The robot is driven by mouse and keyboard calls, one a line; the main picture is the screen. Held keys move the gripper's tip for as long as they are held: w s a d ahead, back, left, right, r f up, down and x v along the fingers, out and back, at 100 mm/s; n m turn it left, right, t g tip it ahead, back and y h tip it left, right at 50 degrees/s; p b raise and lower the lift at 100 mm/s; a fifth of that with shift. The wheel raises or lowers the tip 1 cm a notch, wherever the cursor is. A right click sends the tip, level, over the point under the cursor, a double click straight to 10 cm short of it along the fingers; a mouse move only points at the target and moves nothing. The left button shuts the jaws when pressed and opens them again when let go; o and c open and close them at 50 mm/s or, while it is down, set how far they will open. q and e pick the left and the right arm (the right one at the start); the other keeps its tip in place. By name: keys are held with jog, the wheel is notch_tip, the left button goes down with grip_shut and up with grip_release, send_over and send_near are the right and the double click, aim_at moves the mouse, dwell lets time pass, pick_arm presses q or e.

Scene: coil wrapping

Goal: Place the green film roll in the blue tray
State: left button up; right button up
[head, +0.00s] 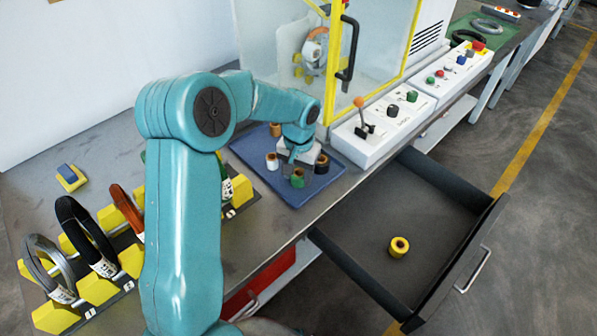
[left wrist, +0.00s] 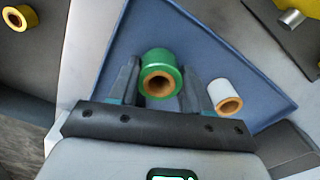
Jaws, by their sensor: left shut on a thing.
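The green film roll (head: 298,181) has a brown core; it also shows in the left wrist view (left wrist: 160,66). My left gripper (head: 299,172) reaches down over the blue tray (head: 250,152) with its fingers shut on the green roll, one finger on each side. In the left wrist view the roll sits between the fingertips (left wrist: 160,82), its open core facing the camera. The blue tray (left wrist: 225,40) lies behind it. The roll is within the tray's outline; I cannot tell whether it touches the tray floor. My right gripper is not in view.
An open drawer (head: 360,215) holds a yellow roll (head: 398,247). A control box with a lever (head: 362,124) borders the tray's right.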

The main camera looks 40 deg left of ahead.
pick_arm(q)
jog(key=o, duration=1)
jog(key=shift+o, duration=0.2)
jog(key=shift+r, duration=0.2)
notch_tip(320, 180, up, 12)
jog(key=p, duration=0.1)
jog(key=shift+d+f, duration=0.1)
